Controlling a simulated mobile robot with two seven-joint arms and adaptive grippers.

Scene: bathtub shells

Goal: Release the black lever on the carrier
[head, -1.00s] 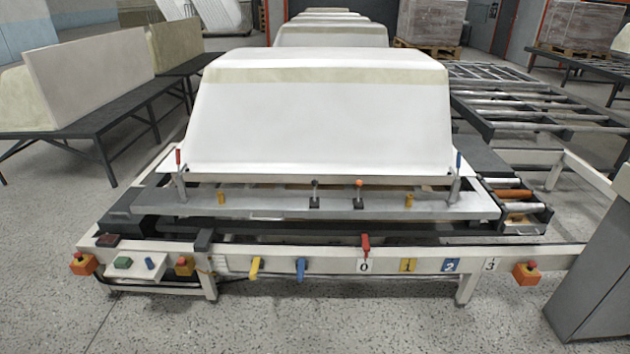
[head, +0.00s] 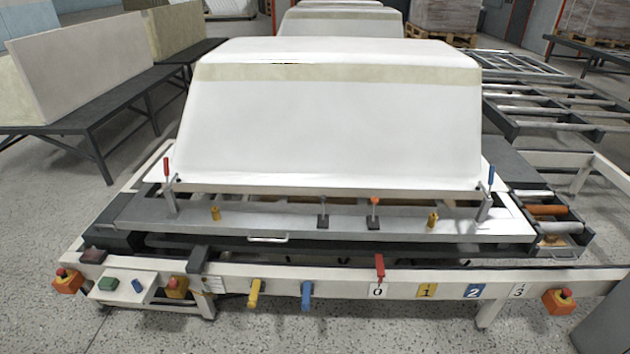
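The carrier (head: 290,226) is a grey metal frame in the middle of the head view, with a white upturned bathtub shell (head: 330,125) on it. A small upright lever with a dark knob, the black lever (head: 323,207), stands on a black base on the carrier's front plate. To its right is a similar lever with an orange knob (head: 374,203). A red-handled clamp (head: 167,168) stands at the carrier's left end and a blue-handled clamp (head: 491,177) at its right end. Neither of my grippers is in view.
A roller conveyor (head: 545,105) lies right. Speckled floor is free in front.

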